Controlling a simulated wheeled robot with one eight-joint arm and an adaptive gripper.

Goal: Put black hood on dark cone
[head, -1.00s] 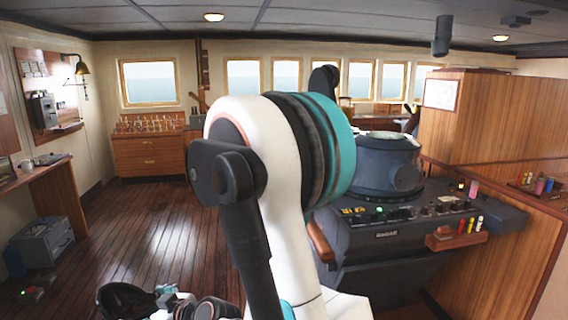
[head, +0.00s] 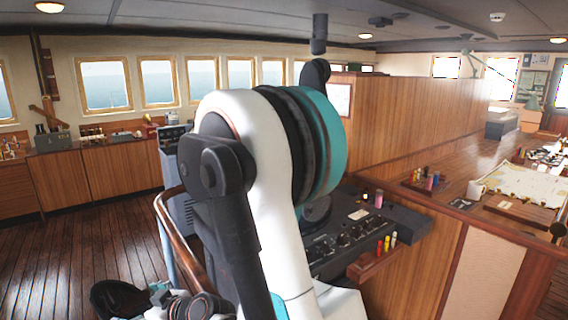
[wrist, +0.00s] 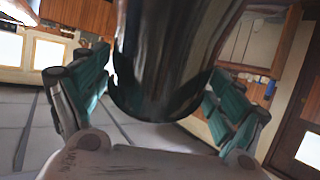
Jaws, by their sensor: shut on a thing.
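The black hood (wrist: 170,60) fills the upper middle of the wrist view as a dark, glossy, curved shell. My gripper (wrist: 158,98) is shut on it, with one teal finger at each side. The dark cone on the radar console is mostly hidden behind my arm. A dark round part (head: 316,212), seemingly on its side, shows just right of the arm. The hood is well apart from the console.
The radar console (head: 352,240) has knobs and a small wooden rack (head: 378,262) of coloured tubes. A wooden handrail (head: 175,225) stands left of my arm. A wooden partition and chart table (head: 500,185) lie right. Floor (head: 90,245) is clear at left.

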